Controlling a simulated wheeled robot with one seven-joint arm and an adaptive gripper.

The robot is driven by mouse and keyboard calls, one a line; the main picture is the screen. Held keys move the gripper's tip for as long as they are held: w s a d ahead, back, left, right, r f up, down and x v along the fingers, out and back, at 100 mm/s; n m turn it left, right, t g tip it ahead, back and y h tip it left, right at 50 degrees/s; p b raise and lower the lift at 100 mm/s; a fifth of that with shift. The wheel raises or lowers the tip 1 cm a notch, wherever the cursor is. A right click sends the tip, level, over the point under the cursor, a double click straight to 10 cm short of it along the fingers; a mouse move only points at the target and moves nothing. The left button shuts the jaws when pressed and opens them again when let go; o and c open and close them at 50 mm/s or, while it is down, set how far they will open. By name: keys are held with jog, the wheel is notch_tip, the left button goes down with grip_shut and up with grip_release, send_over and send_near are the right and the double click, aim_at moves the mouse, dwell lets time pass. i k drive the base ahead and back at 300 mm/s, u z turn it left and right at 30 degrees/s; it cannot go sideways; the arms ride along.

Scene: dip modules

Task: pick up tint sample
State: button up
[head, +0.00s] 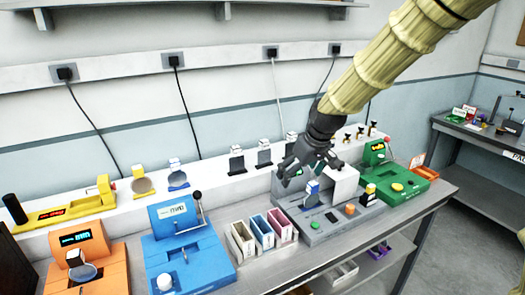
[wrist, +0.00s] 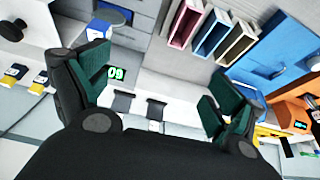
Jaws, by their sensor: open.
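No label I can read marks the tint sample, so I cannot tell for certain which piece it is. A small blue piece with a pale top (head: 312,189) stands upright on the grey machine (head: 330,232). My gripper (head: 308,172) is above that machine, close over the blue piece; I cannot tell whether they touch. In the wrist view my gripper (wrist: 160,92) has its dark green pads wide apart with nothing held between them. A green display reading 09 (wrist: 116,72) and grey upright pieces (wrist: 123,104) show beyond the gap.
A blue machine (head: 190,255) with a lever and an orange machine (head: 85,270) stand left. Slim coloured bins (head: 262,232) stand beside the grey machine, and a green machine (head: 400,185) on its right. A white ledge (head: 215,178) with small stands runs behind.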

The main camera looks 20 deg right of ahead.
aim_at(264, 156)
jog(key=i, duration=0.95)
jog(key=u, duration=0.05)
